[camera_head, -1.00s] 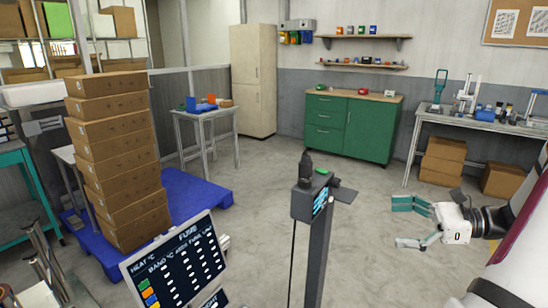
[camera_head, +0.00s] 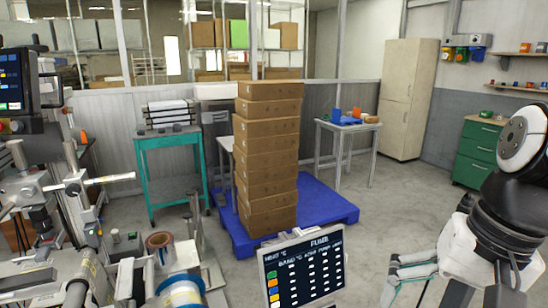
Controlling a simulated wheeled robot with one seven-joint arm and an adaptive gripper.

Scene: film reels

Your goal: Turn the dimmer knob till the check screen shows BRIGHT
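No dimmer knob can be made out in the head view. A dark panel with a white frame (camera_head: 303,268) stands at the bottom middle, with a heading like "FUSE", columns of white marks and coloured squares at its left. Another dark screen (camera_head: 14,82) with small blue lines is at the far left edge, on a machine. I cannot tell which is the check screen, and I can read BRIGHT on neither. My gripper (camera_head: 392,280) is at the lower right, right of the panel. Its teal-tipped fingers are apart, with nothing seen between them.
A machine with rollers and bars (camera_head: 75,190) fills the left side. A tall stack of cartons (camera_head: 267,160) stands on a blue pallet (camera_head: 325,203) behind the panel. A teal trolley (camera_head: 170,142), a small table (camera_head: 345,125) and a beige cabinet (camera_head: 405,85) stand farther back.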

